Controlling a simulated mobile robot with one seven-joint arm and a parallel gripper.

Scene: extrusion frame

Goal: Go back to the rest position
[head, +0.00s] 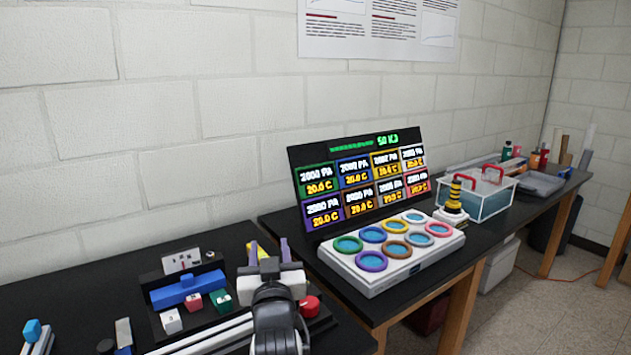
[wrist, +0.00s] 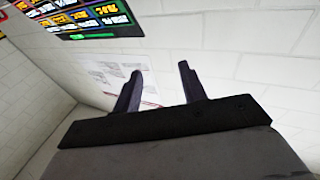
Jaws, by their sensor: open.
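My gripper (head: 268,251) shows in the head view above the right part of the left black table, with its two fingers pointing away from me toward the wall. The fingers are apart and nothing is between them. In the wrist view my gripper (wrist: 160,88) is also open and empty, with the white block wall and a poster (wrist: 105,80) beyond it. My arm hides part of the table below it.
A blue block (head: 187,289) and small cubes sit on a black fixture left of my gripper. A white panel with coloured rings (head: 352,280) and a display board (head: 330,214) stand to the right. A clear bin (head: 487,205) is farther back.

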